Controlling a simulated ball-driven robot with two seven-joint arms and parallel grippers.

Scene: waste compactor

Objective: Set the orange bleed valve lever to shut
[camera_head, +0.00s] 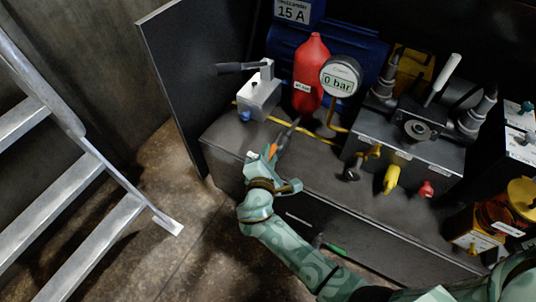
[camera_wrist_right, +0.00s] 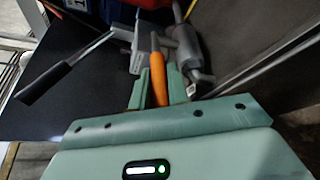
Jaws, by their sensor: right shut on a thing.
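The orange bleed valve lever shows as a small orange tip (camera_head: 272,150) at my right gripper in the head view. In the right wrist view it is a long orange bar (camera_wrist_right: 157,82) standing between the fingers. My right gripper (camera_head: 268,162) is shut on this lever, and its fingers (camera_wrist_right: 153,88) hide part of it. A grey valve body and pipe (camera_wrist_right: 186,50) are just beyond the lever in the wrist view. My left gripper is not in view.
A grey block with a black-handled lever (camera_head: 260,95), a red bottle (camera_head: 311,72) and a gauge reading 0 bar (camera_head: 339,78) stand behind my gripper. A valve manifold (camera_head: 405,145) stands to the right. A metal ladder (camera_head: 85,190) is at the left.

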